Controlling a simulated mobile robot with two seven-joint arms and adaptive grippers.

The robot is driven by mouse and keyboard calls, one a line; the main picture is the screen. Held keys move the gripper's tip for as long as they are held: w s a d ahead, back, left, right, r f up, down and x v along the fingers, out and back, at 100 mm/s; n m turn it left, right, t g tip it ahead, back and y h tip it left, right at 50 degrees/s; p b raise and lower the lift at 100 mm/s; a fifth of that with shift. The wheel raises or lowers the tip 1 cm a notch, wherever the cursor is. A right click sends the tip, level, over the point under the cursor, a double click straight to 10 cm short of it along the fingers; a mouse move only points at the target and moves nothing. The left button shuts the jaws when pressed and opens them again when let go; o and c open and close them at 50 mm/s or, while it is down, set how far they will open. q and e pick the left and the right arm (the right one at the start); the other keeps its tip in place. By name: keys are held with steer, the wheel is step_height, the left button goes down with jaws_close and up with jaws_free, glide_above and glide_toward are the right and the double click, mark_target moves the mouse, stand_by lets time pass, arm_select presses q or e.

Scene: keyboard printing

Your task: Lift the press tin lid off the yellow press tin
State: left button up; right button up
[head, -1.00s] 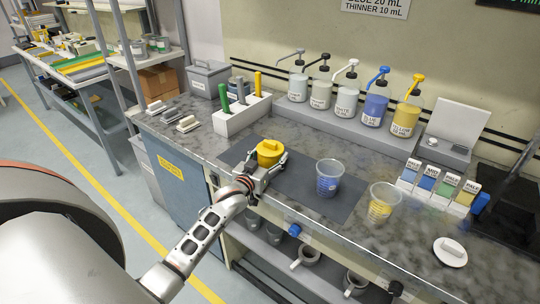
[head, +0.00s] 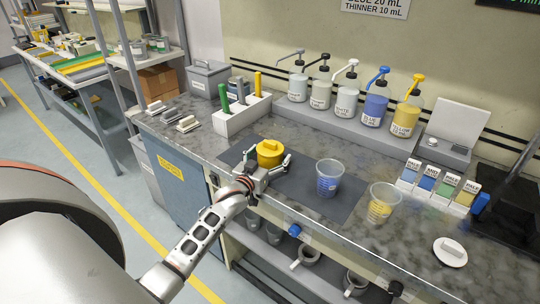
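The yellow press tin (head: 268,161) stands upright on the dark mat near the bench's front edge. Its yellow lid (head: 270,147), with a raised grip bar, sits on top of it. My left gripper (head: 263,168) is open at the near side of the tin. One finger is to the tin's left and the other to its right, and both look apart from it. Nothing is held. The near lower part of the tin is partly hidden by the gripper. My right gripper is not in view.
A blue-marked cup (head: 328,180) and a yellow-marked cup (head: 382,204) stand right of the tin. A white holder (head: 240,118) with coloured handles is behind it. Pump bottles (head: 347,97) line the back. The dark mat (head: 300,180) is bare between tin and blue-marked cup.

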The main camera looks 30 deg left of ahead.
arm_select(q)
steer(key=shift+s+d, duration=0.1)
steer(key=shift+s, duration=0.5)
steer(key=s, duration=0.7)
steer(key=s+d, duration=0.1)
steer(key=s, duration=0.2)
steer(key=shift+s+d+r, duration=0.1)
steer(key=shift+s+r, duration=0.25)
steer(key=shift+s, duration=0.05)
